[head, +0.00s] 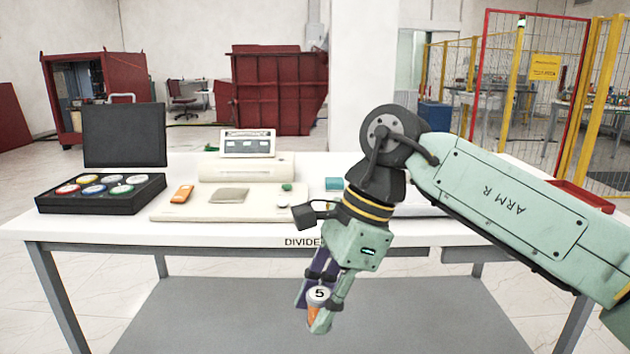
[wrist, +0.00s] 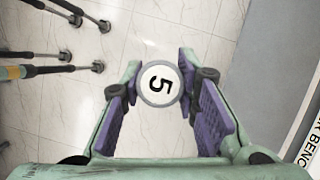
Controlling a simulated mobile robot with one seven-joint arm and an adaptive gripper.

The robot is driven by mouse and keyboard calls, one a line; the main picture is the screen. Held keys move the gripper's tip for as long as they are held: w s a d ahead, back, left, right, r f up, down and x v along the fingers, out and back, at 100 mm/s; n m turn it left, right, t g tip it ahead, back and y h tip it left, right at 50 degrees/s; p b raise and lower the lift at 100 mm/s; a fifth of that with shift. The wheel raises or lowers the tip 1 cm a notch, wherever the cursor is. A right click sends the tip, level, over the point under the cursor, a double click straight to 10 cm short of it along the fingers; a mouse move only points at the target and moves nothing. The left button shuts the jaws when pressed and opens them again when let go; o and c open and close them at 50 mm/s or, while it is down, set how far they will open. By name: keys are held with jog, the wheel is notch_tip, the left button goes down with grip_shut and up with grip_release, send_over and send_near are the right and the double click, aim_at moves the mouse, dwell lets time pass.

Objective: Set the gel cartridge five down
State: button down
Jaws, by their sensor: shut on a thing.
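The gel cartridge five (head: 316,302) is a small orange cylinder with a white top marked 5. My gripper (head: 322,312) is shut on it, in front of the table's near edge and below the tabletop level in the head view. In the wrist view the cartridge's round white top (wrist: 160,84) sits between the two purple finger pads of my gripper (wrist: 162,92), with floor tiles behind it. The cartridge looks close to upright. Part of its side is hidden by the fingers in the head view.
The white table (head: 110,232) holds an open black case (head: 100,201) with several coloured-ring cartridges at left. A beige instrument (head: 215,203) with an orange item (head: 182,194) stands mid-table. A teal block (head: 333,184) lies right of it. The table's front left strip is clear.

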jog(key=w+d+f+n, duration=0.1)
jog(key=w+d+f, duration=0.2)
jog(key=w+f, duration=0.6)
jog(key=w+d+f, duration=0.4)
jog(key=w+f, duration=0.3)
jog(key=f, duration=0.5)
jog(key=w+a+f+n+g, duration=0.1)
jog(key=a+f+n, duration=0.15)
jog(key=f, duration=1.65)
jog(key=s+a+f+n+h, duration=0.1)
jog(key=s+f+n, duration=0.2)
jog(key=f, duration=0.3)
jog(key=s+a+f+n+g+h, duration=0.1)
jog(key=s+a+f+n+h, duration=0.1)
jog(key=f, duration=0.4)
jog(key=s+a+f+n+g+h, duration=0.1)
jog(key=s+a+f+n, duration=0.1)
jog(key=s+f+n, duration=0.2)
notch_tip(320, 180, down, 2)
jog(key=shift+f+n, duration=0.2)
jog(key=shift+n, duration=1.05)
jog(key=shift+a, duration=0.15)
